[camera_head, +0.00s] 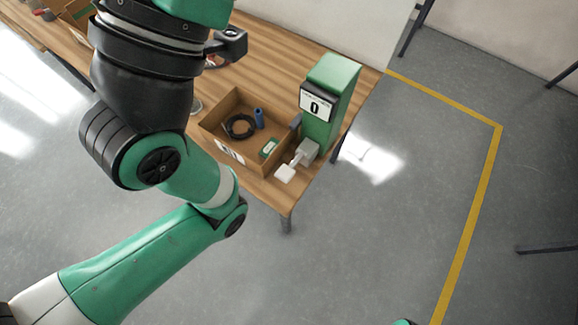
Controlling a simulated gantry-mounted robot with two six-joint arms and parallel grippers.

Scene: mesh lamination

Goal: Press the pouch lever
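The green dispenser (333,95) stands upright at the right end of the wooden table, with a display reading 0 on its front. A pale lever with a flat white paddle (285,173) sticks out from the base of the dispenser, towards the table's near corner. My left arm crosses the left half of the view, apart from the lever. My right gripper is out of view.
An open cardboard box (212,123) stands left of the dispenser, holding a black coiled cable (240,126), a blue cylinder (259,117) and a green-and-white item (269,148). The wooden table (275,45) has bare surface behind the box.

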